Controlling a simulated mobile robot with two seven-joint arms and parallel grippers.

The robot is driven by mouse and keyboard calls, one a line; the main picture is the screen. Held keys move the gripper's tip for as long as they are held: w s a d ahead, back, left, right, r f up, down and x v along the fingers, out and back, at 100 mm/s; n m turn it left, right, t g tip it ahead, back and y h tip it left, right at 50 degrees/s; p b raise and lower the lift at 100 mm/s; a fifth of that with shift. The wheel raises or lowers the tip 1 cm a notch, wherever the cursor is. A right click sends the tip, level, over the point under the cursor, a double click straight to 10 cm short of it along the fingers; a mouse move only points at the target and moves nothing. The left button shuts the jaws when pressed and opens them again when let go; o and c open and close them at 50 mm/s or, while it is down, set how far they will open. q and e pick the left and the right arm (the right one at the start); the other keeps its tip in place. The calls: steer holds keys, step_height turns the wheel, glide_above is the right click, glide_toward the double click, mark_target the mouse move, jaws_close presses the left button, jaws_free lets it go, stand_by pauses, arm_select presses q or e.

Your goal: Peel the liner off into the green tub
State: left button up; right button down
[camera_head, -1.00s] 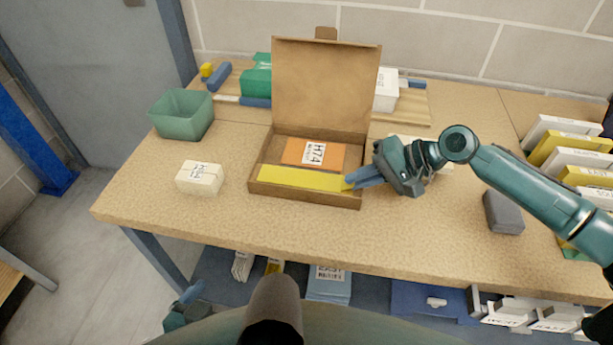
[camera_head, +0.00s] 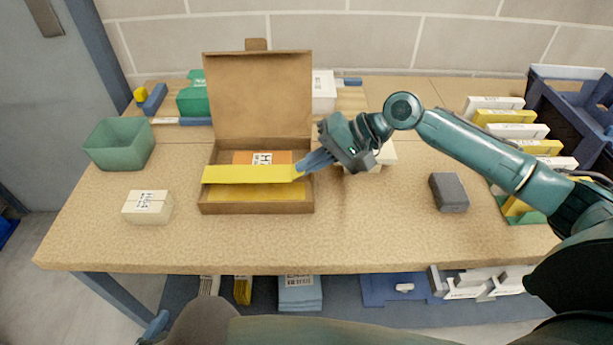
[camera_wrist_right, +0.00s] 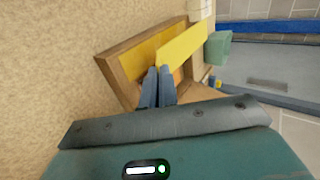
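An open cardboard box (camera_head: 262,92) stands on the workbench with its lid up; an orange labelled item (camera_head: 262,158) lies inside. My right gripper (camera_head: 303,170) is shut on the right end of a yellow liner strip (camera_head: 245,174). The strip is lifted above a second yellow surface (camera_head: 255,194) along the front of the box. In the right wrist view, the blue fingers (camera_wrist_right: 158,72) are close together at the strip's end (camera_wrist_right: 185,50). The green tub (camera_head: 119,150) stands left of the box, apart from it. Only a blue tip of my left gripper (camera_head: 156,324) shows, below the bench edge.
A small white labelled box (camera_head: 147,208) sits in front of the tub. A grey block (camera_head: 449,194) and a row of white and yellow boxes (camera_head: 505,120) are on the right. Goods stand behind the lid. The front middle of the bench is clear.

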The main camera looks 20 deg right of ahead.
arm_select(q)
steer(key=a+r+p, duration=0.1)
steer(key=p, duration=0.2)
steer(key=a+r+y+p, duration=0.1)
steer(key=p, duration=0.3)
steer(key=shift+s+r+g, duration=0.1)
steer(key=shift+s+g, duration=0.3)
arm_select(e)
step_height(320, 180, up, 11)
arm_select(q)
steer(key=shift+d+r, duration=0.1)
arm_select(e)
steer(key=shift+f, duration=0.1)
stand_by(0.5)
